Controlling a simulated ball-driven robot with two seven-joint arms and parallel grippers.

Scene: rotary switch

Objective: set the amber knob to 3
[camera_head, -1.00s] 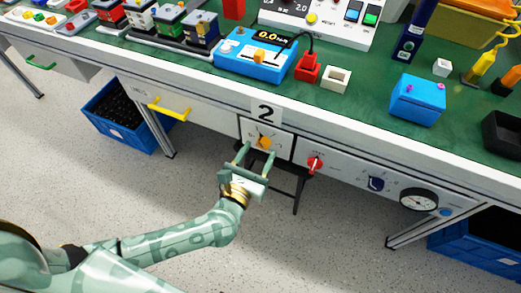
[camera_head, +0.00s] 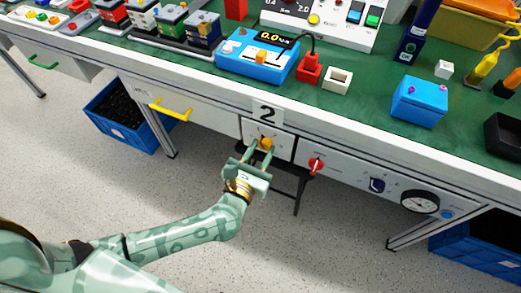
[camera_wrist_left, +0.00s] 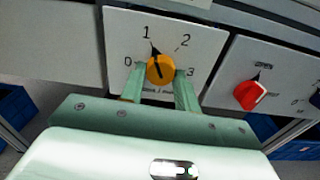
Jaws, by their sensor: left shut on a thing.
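The amber knob (camera_head: 266,143) is on a white panel (camera_head: 284,139) under the bench edge, below the sign "2". The wrist view shows the amber knob (camera_wrist_left: 161,70) close up, with marks 0, 1, 2 and 3 around it. Its dark pointer (camera_wrist_left: 154,49) points up, close to the 1. My left gripper (camera_head: 262,151) reaches it from below and is shut on it. In the wrist view its two fingers (camera_wrist_left: 160,82) stand at the knob's left and right sides, covering part of the panel. My right gripper is not in view.
A red knob (camera_head: 316,166), a dark blue knob (camera_head: 376,184) and a round gauge (camera_head: 419,201) are on the panel to the right. A drawer with a yellow handle (camera_head: 170,109) is to the left. A black stool-like frame (camera_head: 297,186) stands below. The floor in front is clear.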

